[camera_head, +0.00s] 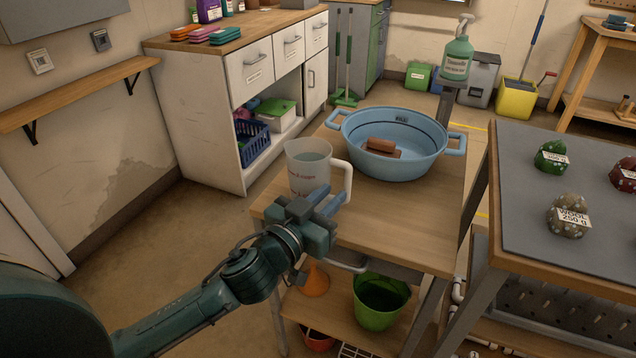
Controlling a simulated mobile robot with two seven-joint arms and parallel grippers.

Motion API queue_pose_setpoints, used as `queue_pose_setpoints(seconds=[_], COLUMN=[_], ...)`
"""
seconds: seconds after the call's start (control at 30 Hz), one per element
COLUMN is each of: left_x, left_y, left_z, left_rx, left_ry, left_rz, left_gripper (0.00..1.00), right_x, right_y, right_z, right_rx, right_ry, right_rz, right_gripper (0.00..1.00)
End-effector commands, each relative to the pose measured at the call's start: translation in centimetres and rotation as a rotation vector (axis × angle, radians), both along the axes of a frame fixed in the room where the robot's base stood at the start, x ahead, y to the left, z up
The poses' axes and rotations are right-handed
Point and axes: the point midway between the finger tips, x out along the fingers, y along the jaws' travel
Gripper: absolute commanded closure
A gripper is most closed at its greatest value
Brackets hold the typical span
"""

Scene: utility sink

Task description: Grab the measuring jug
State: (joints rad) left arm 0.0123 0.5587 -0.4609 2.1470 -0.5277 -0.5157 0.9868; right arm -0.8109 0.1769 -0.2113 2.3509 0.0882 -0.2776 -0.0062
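The measuring jug (308,168) is clear with red markings and a white handle (345,181) on its right side. It stands upright at the left of the wooden table (400,228) and seems to hold a pale liquid. My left gripper (332,198) is just in front of the jug, at its lower part and close below the handle. Its two fingers are apart, pointing toward the jug, with nothing seen held between them. The fingers overlap the jug's base in the view, so I cannot tell if they touch it. My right gripper is not in view.
A blue basin (370,128) with reddish-brown blocks (380,147) stands right behind the jug. A green bucket (377,312) and an orange funnel (315,281) are on the lower shelf. The table front is clear.

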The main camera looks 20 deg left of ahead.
Motion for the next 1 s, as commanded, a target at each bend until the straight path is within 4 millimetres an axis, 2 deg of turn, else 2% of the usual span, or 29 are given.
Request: queue_pose_setpoints(seconds=[0.1, 0.33, 0.6, 0.93, 1.0], left_x=[1.3, 2.8, 6.3, 6.9, 6.9], left_y=[-0.3, -0.6, -1.4, -1.5, -1.5], left_z=[0.0, -0.1, -0.3, -0.4, -0.4], left_rx=[0.000, 0.000, 0.000, 0.000, 0.000], left_ry=[0.000, 0.000, 0.001, 0.003, 0.002], left_rz=[0.000, 0.000, 0.000, 0.000, 0.000], left_gripper=[0.80, 0.80, 0.80, 0.80, 0.85], right_x=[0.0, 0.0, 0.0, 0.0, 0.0], right_y=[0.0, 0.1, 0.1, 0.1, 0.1], right_z=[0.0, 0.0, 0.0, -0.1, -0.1], right_rx=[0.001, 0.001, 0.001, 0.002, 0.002], right_ry=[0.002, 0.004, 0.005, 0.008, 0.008], right_rz=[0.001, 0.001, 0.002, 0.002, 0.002], right_gripper=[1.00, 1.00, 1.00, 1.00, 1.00])
